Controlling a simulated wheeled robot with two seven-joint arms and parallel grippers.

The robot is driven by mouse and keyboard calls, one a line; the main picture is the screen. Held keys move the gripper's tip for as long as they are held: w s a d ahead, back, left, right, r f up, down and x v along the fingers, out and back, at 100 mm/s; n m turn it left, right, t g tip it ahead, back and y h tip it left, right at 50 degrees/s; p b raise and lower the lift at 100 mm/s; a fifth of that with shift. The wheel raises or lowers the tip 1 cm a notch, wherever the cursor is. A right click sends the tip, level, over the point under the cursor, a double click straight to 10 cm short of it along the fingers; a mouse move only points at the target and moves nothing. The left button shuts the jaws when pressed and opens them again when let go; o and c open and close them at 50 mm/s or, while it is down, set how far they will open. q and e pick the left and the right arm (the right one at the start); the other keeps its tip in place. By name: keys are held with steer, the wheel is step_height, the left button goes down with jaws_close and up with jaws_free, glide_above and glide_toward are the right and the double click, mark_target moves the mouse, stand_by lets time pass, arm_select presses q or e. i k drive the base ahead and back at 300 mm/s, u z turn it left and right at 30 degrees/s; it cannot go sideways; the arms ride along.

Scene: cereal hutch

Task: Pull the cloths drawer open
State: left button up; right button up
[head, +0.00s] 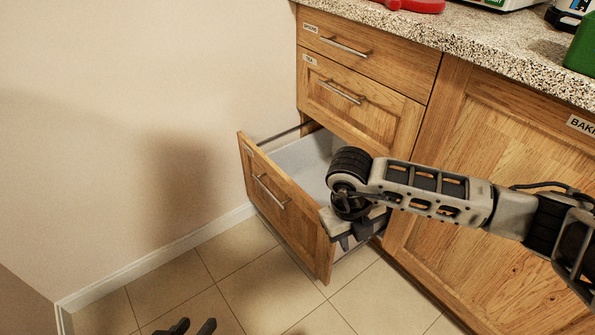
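The bottom wooden drawer (290,225) of the cabinet stands pulled out, its front well away from the cabinet face. Its bar handle (270,190) is free of both grippers. The light grey inside looks empty where it shows; my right arm hides part of it.
Two shut drawers with small labels, the top one (385,60) and the middle one (370,105), sit above. A large cabinet door (480,160) is at right. A speckled countertop (480,35) carries several items. A wall (110,130) stands left; the tiled floor (215,262) is clear.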

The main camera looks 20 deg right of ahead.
mark_target(288, 185)
steer(key=u, duration=0.15)
steer(key=i, duration=0.9)
steer(key=u, duration=0.4)
